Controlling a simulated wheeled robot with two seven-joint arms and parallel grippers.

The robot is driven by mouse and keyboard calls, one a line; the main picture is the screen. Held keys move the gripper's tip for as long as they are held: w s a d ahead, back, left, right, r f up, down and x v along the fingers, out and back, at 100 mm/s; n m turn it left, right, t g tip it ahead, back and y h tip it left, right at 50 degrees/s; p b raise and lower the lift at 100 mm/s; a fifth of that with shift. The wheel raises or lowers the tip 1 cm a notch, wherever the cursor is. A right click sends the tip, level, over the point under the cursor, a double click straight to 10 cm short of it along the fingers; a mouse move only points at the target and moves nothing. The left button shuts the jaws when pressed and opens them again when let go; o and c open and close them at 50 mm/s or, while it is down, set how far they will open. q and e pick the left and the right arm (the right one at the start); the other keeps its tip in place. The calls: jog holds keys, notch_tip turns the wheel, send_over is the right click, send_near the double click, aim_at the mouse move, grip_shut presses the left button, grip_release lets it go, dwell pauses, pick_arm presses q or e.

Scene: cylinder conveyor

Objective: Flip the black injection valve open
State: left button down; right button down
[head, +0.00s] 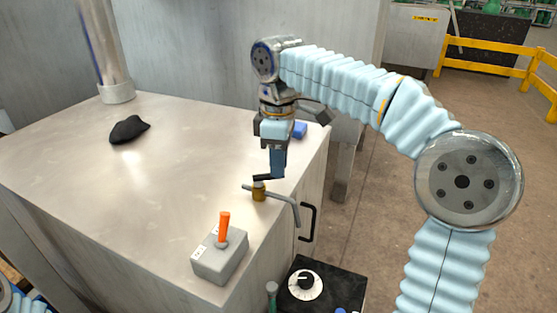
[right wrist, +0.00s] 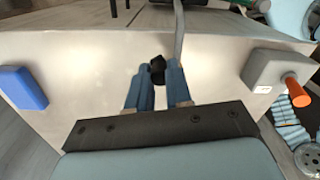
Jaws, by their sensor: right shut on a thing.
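The black injection valve handle (head: 262,178) sits on top of a small brass valve body (head: 259,194) near the right edge of the metal counter. A grey pipe (head: 286,201) runs through the valve and bends down over the counter's edge. My right gripper (head: 274,176) points down at the valve from above, its fingers shut on the black handle. In the right wrist view, the black handle (right wrist: 157,70) shows between the tips of the two blue fingers. The fingers partly hide the handle. My left gripper is not in view.
A grey control box (head: 219,262) with an orange lever (head: 224,228) stands at the counter's front corner. A blue block (head: 300,130) lies behind my right gripper. A black cloth-like lump (head: 130,130) lies at the back left. A black dial box (head: 330,286) is below right. The counter's middle is clear.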

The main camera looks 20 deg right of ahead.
jog(key=shift+s, duration=0.1)
jog(key=m+p, duration=0.1)
jog(key=s+m, duration=0.1)
jog(key=m, duration=0.1)
jog(key=shift+a+r+p, duration=0.15)
jog(key=shift+a+p, duration=0.05)
jog(key=shift+p, duration=0.2)
jog(key=shift+s+a+m+p, duration=0.15)
jog(key=shift+s+m+p, duration=0.05)
jog(key=shift+m, duration=0.5)
jog(key=shift+s+a+m+p, duration=0.15)
jog(key=shift+a+m+p, duration=0.1)
jog(key=shift+m, duration=0.45)
jog(key=shift+s+a+m+p, duration=0.1)
jog(key=shift+s+m+p, duration=0.1)
jog(key=shift+m, duration=0.5)
jog(key=c, duration=1)
grip_release()
jog(key=shift+c, duration=0.2)
